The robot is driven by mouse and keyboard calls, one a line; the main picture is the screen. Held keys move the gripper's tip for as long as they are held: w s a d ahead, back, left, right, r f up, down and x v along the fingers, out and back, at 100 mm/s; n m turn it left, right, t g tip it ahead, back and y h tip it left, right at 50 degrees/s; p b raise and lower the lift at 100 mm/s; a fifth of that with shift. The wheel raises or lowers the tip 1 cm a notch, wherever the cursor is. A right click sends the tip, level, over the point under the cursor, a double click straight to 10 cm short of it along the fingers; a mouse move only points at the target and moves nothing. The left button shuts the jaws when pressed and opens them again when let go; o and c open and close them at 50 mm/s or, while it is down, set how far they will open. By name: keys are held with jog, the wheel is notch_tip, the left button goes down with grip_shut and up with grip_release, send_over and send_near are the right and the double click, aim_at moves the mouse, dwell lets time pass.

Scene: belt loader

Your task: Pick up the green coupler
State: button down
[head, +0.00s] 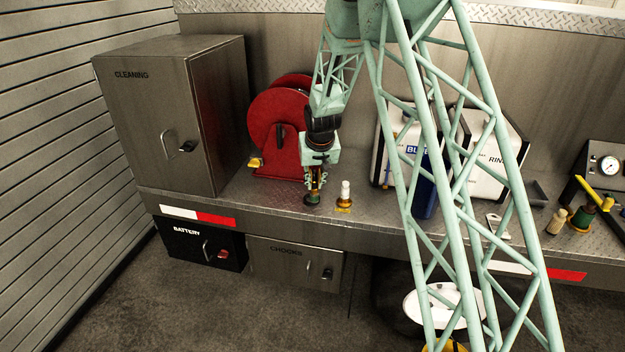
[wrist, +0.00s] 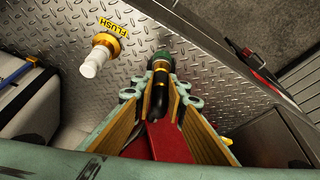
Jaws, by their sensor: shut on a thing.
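The green coupler (wrist: 161,60) has a dark green end, a gold ring and a black body. In the wrist view it lies between the pads of my gripper (wrist: 161,94), which is shut on its black body. In the head view my gripper (head: 316,179) points down over the deck, in front of the red reel. The coupler's dark green end (head: 312,199) shows just below the fingers, at or close to the deck; I cannot tell whether it touches.
A white-topped brass fitting (head: 345,196) stands close by on the right, beside a FLUSH label (wrist: 112,27). The red hose reel (head: 277,135) is behind, and the CLEANING cabinet (head: 170,115) is to the left. A blue bottle (head: 425,190) and white containers are to the right.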

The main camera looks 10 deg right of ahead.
jog(key=s+r+b, duration=0.1)
jog(key=s, duration=1)
